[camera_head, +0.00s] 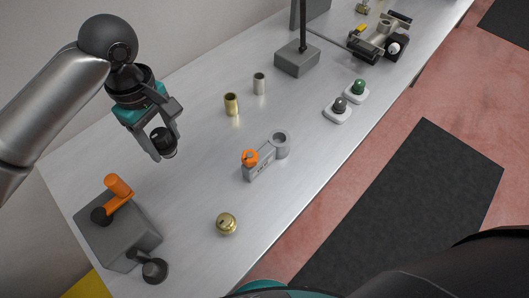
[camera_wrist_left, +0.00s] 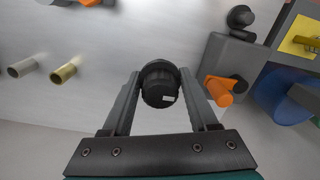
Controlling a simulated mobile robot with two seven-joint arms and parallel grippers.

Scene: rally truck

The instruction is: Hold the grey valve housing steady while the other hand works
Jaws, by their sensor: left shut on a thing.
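A small grey housing (camera_head: 262,170) with an orange knob on top and a round grey ring at its far end lies on the bench in the middle of the head view. I take it for the valve housing. My left gripper (camera_head: 163,148) is shut on a black round knob-like piece (camera_head: 163,142), away to the left of the housing and apart from it. The left wrist view shows the same black piece (camera_wrist_left: 160,84) between the two fingers. Only a bit of orange and grey shows at that view's top edge. My right gripper is not in view.
A grey box with an orange handle (camera_head: 117,187) stands at the near left. A brass ball-like piece (camera_head: 227,224) lies near the front edge. A brass sleeve (camera_head: 231,104) and a silver sleeve (camera_head: 259,83) stand behind. Green (camera_head: 357,90) and dark domed buttons (camera_head: 339,108) sit right.

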